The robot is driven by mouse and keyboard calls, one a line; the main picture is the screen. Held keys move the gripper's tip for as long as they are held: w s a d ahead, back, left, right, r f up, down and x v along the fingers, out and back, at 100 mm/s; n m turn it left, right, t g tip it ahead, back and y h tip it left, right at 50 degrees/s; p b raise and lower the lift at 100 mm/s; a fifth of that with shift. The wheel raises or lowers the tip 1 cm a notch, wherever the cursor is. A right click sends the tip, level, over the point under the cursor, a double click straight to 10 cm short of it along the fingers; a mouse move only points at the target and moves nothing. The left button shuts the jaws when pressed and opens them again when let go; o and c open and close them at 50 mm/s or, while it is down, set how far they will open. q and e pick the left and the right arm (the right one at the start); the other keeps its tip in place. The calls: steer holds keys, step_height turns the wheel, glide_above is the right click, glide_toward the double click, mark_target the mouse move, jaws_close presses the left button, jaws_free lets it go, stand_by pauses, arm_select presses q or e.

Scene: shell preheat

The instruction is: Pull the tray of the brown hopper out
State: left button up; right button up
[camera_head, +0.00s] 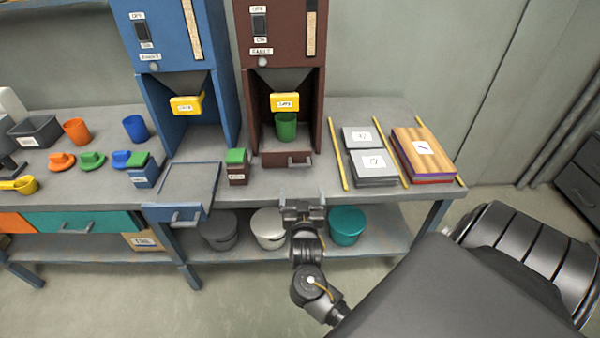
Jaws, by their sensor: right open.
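The brown hopper (283,40) stands at the back middle of the bench. Its tray (268,160) sits in at the hopper's base, with a grey handle (300,162) on the right part of its front. A green cup (286,126) stands inside the hopper below the yellow gate (284,102). My right gripper (303,203) is open and empty at the bench's front edge, in front of and below the handle and apart from it. My left gripper is not in view.
The blue hopper (175,30) stands to the left; its tray (188,183) is out toward the bench's front edge. A brown, green-topped box (237,172) stands left of the brown tray. Grey plates (372,165) and a wooden board (425,145) lie right. Pots (347,226) stand below.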

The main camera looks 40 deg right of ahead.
mark_target(300, 167)
steer(key=x, duration=0.9)
steer(key=shift+w+d+p, duration=0.15)
steer(key=shift+p, duration=0.15)
steer(key=shift+w+d, duration=0.35)
steer(key=shift+w, duration=0.15)
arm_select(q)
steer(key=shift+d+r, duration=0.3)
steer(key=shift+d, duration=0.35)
